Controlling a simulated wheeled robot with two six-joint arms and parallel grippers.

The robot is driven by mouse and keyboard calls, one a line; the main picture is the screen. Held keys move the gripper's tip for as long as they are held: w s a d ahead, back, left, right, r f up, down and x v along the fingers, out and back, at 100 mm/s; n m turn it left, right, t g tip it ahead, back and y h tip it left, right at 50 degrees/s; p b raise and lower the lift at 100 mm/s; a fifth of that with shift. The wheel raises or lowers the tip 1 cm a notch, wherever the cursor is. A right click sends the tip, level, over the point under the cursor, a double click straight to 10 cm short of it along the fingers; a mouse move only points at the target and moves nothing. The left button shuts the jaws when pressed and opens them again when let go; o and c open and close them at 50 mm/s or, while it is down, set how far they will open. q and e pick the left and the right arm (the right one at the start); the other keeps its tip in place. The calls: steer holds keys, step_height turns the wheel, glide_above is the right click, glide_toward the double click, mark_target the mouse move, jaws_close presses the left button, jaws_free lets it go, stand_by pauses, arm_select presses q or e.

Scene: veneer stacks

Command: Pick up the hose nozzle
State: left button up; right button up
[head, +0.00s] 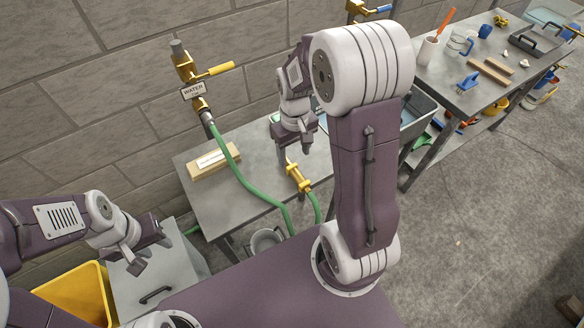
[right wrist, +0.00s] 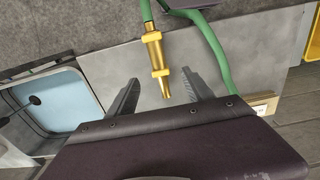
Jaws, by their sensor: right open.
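The hose nozzle (head: 297,178) is brass-yellow with a green hose at one end. It lies on the grey metal table (head: 262,150), near its front edge. My right gripper (head: 293,153) is open and empty above the table, just behind the nozzle in the head view. In the right wrist view the nozzle (right wrist: 156,55) lies ahead of and between the two open fingers (right wrist: 160,88), with its thin tip pointing toward the gripper. Nothing touches it. My left gripper (head: 147,258) is at the lower left, far from the nozzle, with its fingers apart.
A yellow water tap (head: 190,72) with a "WATER" tag feeds the green hose (head: 240,178). A wooden block (head: 212,162) lies at the table's left. A blue-lined tray (right wrist: 48,98) shows beside the gripper. A yellow bin (head: 78,290) stands lower left.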

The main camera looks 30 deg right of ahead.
mark_target(293, 167)
steer(key=f, duration=0.3)
steer(key=w+f, duration=0.1)
steer(key=shift+w+d+f, duration=0.1)
steer(key=shift+d+f, duration=0.05)
steer(key=shift+d, duration=0.2)
steer(key=f, duration=0.4)
steer(key=shift+a+f, duration=0.25)
steer(key=shift+a, duration=0.05)
steer(key=shift+w+d+f, duration=0.1)
steer(key=shift+w+f, duration=0.05)
steer(key=shift+f, duration=0.05)
steer(key=shift+r, duration=0.1)
steer(key=c, duration=0.6)
jaws_close()
